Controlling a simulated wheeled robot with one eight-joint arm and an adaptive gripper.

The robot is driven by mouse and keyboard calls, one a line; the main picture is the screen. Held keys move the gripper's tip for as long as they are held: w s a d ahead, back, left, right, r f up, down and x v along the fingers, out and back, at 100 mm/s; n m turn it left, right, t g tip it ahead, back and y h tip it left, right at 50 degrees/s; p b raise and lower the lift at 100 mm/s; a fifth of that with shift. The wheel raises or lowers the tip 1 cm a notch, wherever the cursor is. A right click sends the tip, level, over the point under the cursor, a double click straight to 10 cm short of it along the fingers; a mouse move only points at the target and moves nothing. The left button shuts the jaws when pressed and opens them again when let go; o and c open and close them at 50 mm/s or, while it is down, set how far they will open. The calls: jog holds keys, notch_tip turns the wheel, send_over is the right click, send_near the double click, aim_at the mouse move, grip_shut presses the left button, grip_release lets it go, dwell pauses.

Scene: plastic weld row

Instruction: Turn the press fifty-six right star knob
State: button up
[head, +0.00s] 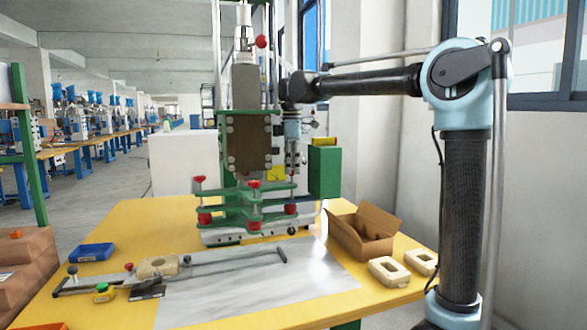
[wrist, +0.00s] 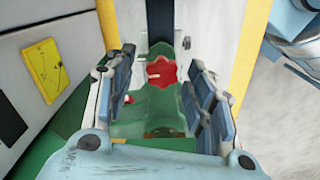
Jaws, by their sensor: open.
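The press (head: 250,150) stands on the yellow table, with a green clamp frame (head: 243,200) at its foot carrying several red knobs. A red knob (head: 291,208) sits at the frame's right end. My gripper (head: 292,172) points down at the press's right side, above that end. In the wrist view my gripper (wrist: 160,66) is open, with a red star knob (wrist: 161,72) showing between its two fingers on a green part. The fingers appear apart from the knob. I cannot tell its exact depth below the fingertips.
A green box (head: 324,172) on the press is close to the right of my gripper. An open cardboard box (head: 364,232) and beige parts (head: 388,271) lie on the table's right. A long metal fixture (head: 170,268) and blue tray (head: 92,252) lie at left front.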

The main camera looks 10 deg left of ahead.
notch_tip(320, 180, up, 12)
jog(key=shift+f, duration=0.2)
jog(key=shift+w, duration=0.1)
dwell(0.4)
jog(key=shift+d+f+m, duration=0.1)
jog(key=shift+f+m, duration=5.9)
jog(key=shift+m, duration=0.1)
jog(key=c, duration=1.1)
